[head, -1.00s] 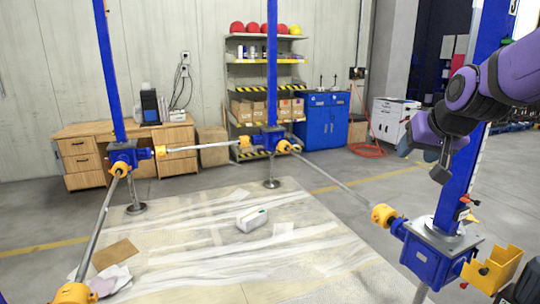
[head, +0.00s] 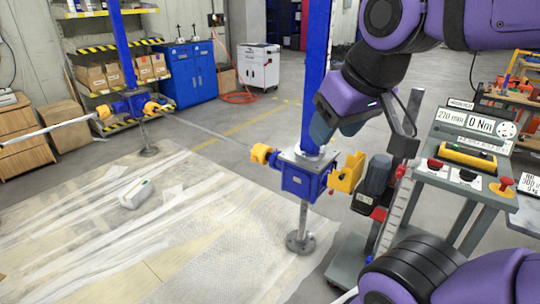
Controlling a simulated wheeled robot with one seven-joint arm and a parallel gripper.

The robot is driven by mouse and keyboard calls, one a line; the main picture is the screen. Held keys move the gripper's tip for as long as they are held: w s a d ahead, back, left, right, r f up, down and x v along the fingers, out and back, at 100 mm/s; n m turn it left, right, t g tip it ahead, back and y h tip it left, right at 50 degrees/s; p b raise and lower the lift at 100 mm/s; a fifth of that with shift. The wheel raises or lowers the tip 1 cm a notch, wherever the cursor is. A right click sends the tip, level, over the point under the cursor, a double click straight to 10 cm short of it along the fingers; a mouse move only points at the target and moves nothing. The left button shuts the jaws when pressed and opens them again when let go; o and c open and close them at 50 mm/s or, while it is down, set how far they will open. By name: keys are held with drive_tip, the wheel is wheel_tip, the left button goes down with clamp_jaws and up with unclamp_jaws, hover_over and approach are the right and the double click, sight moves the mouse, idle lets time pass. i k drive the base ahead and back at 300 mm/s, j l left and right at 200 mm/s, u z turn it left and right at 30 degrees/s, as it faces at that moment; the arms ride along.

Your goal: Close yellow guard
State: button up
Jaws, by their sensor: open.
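The yellow guard (head: 347,173) is an open, angular bracket on the right side of the blue screw jack gearbox (head: 303,178), between it and a dark motor (head: 376,174). Whether the guard touches the motor is unclear. The gearbox sits on a thin post, with a blue column (head: 317,75) rising above it. My gripper (head: 322,128) is at the end of the purple arm, above and slightly left of the guard, and overlaps the column in the view. It is open with nothing visible in it; its fingers are partly hidden by my wrist.
A grey control desk (head: 468,150) with displays and a red button (head: 504,182) stands at the right. The motor rides on a grey stand (head: 350,262). A second jack (head: 130,104) stands back left. A white object (head: 136,194) lies on the sheeted floor.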

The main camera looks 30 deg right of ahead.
sight(345, 181)
drive_tip(key=i+j, duration=0.6)
drive_tip(key=i, duration=0.2)
drive_tip(key=z, duration=0.45)
drive_tip(key=i+j+z, duration=0.1)
drive_tip(key=z, duration=0.35)
drive_tip(key=j+z, duration=0.1)
drive_tip(key=z, duration=0.3)
drive_tip(key=j+z, duration=0.1)
drive_tip(key=z, duration=0.35)
